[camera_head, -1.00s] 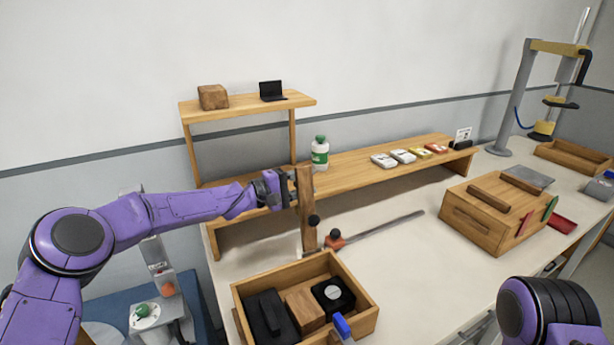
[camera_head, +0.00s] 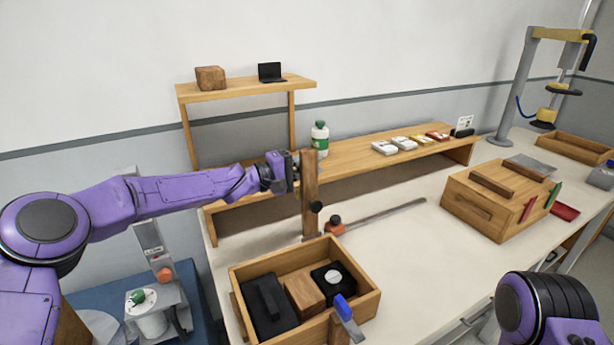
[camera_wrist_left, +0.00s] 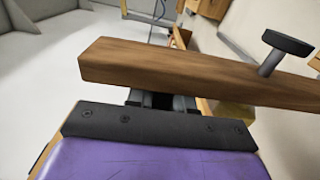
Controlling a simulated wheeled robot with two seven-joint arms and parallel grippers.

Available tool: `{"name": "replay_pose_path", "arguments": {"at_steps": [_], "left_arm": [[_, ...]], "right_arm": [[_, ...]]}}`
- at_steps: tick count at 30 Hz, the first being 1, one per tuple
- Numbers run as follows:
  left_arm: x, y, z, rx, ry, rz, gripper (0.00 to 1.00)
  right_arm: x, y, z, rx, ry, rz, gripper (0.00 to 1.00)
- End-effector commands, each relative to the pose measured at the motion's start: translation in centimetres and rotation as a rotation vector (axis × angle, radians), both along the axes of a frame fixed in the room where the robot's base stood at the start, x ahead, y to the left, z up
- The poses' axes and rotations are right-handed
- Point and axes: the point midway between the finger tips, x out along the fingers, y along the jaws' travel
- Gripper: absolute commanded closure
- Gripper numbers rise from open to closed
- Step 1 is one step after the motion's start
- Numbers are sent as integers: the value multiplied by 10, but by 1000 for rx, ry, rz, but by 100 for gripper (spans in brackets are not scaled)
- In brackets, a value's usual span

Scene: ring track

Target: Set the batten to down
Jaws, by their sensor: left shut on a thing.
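The batten (camera_head: 309,190) is a brown wooden bar standing upright at the left end of a metal rail on the bench. A dark round knob (camera_head: 316,207) sticks out from its lower part. My left gripper (camera_head: 291,170) is shut on the batten near its upper end, coming from the left. In the left wrist view the batten (camera_wrist_left: 180,72) crosses the frame in front of the gripper (camera_wrist_left: 160,103), with the black knob (camera_wrist_left: 287,42) at the right; the fingers are mostly hidden. My right gripper is out of view; only part of that arm shows.
An open wooden box (camera_head: 370,299) with dark blocks and a wooden block stands in front of the batten. A red knob (camera_head: 335,225) sits beside the batten's foot on the rail (camera_head: 385,215). A long low shelf (camera_head: 380,165) with a bottle (camera_head: 319,138) runs behind.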

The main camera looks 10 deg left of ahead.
Motion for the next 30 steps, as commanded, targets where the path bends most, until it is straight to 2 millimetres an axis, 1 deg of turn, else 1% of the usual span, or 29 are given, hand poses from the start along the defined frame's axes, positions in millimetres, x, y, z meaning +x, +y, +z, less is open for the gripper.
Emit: {"name": "replay_pose_path", "arguments": {"at_steps": [1, 3, 9, 12, 15, 21, 25, 30], "left_arm": [[-6, -3, -12, 14, -28, -1, 100], [-14, -9, -11, 43, -72, -1, 100], [-38, -25, -9, 130, -200, -1, 100], [-49, -33, -8, 169, -258, -1, 100], [-59, -39, -7, 204, -308, -1, 100], [-71, -48, -5, 252, -376, 0, 100], [-76, -51, -4, 270, -402, 0, 100], [-78, -53, -3, 280, -413, 0, 100]], "right_arm": [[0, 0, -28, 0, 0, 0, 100], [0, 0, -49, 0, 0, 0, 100], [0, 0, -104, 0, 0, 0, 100], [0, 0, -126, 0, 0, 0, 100], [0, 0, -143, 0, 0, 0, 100], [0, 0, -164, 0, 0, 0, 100], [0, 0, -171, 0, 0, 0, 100], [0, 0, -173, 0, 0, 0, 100]]}}
